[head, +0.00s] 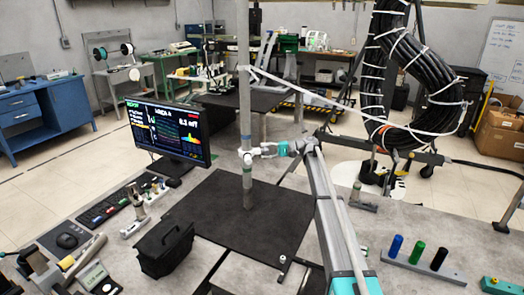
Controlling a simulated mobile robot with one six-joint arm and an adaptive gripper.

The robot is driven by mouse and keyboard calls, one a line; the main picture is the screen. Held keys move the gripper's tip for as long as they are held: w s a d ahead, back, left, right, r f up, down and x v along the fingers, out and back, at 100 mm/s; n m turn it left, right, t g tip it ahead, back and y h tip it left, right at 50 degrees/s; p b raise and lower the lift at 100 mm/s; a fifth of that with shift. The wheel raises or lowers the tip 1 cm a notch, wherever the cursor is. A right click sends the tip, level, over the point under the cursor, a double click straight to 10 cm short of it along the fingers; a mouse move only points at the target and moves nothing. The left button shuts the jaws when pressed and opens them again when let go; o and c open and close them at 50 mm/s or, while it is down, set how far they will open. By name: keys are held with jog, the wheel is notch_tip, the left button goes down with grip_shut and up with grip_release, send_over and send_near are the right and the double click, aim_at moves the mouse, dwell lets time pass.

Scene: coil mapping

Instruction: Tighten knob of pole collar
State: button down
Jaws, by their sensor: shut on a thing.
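A grey upright pole (244,105) stands on a dark square plate on the bench, in the middle of the head view. A small light collar (246,158) sits around the pole at about the height of the monitor's lower edge. My gripper (263,150) reaches in from the right, roughly level, with its fingertips right beside the collar. It is shut on the collar's knob, which the fingers mostly hide. I cannot tell how far the knob is turned.
The dark plate (215,225) is otherwise clear. A monitor (168,130) and a black box (165,247) stand to the left. A white strap (345,103) runs from the pole to a large black cable coil (425,120). A rack of coloured cylinders (425,268) lies front right.

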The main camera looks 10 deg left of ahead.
jog(key=shift+w+d+m, duration=0.15)
jog(key=shift+w+m, duration=0.1)
jog(key=shift+m, duration=0.65)
jog(key=c, duration=0.7)
grip_release()
jog(key=o, duration=0.5)
jog(key=shift+w+f, duration=0.1)
jog(key=shift+f, duration=0.15)
jog(key=shift+c, duration=0.2)
jog(key=shift+r, duration=0.1)
jog(key=shift+s, duration=0.2)
